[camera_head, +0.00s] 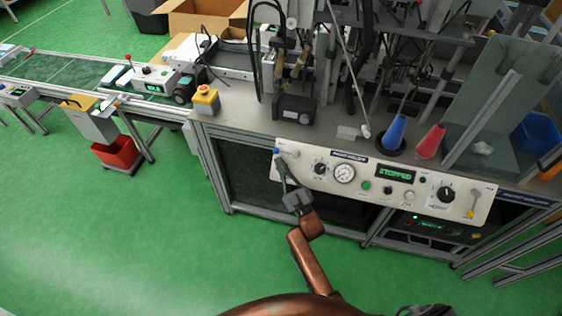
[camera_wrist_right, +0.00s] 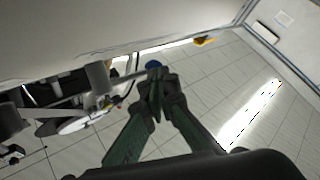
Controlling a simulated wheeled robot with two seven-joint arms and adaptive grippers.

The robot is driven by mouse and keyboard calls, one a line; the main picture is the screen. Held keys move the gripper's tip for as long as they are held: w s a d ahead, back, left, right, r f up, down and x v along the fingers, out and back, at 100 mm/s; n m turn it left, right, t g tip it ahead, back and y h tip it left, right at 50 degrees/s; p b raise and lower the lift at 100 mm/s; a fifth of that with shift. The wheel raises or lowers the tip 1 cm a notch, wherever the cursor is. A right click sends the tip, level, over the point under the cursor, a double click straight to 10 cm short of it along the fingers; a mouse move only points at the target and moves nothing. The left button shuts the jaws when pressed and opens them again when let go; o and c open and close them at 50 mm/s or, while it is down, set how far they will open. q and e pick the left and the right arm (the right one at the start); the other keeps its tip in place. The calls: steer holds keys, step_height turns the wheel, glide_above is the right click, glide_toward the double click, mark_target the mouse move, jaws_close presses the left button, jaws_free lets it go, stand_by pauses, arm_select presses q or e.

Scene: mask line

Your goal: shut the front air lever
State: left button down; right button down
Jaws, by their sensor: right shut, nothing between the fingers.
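The front air lever, as it appears, is a small grey lever with a blue knob (camera_head: 276,151) at the left end of the white control panel (camera_head: 330,186). In the right wrist view its blue knob (camera_wrist_right: 154,64) sits at the end of a grey rod that sticks out from the panel side. My right gripper (camera_head: 281,163) is shut and empty, its fingers pointing up at the lever. In the wrist view its fingertips (camera_wrist_right: 160,82) are together just below the knob; whether they touch it I cannot tell. My left gripper is not in view.
The panel has a gauge (camera_head: 344,173), a display reading STOPPED (camera_head: 394,174) and a yellow-tipped lever (camera_head: 471,204) at its right end. Blue (camera_head: 394,133) and red (camera_head: 430,141) cones stand on the bench above. Green floor in front is open.

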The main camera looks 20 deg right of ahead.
arm_select(q)
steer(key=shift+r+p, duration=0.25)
steer(key=shift+p, duration=0.05)
arm_select(e)
steer(key=a+f+v, duration=0.1)
steer(key=v, duration=1.1)
steer(key=shift+s, duration=0.15)
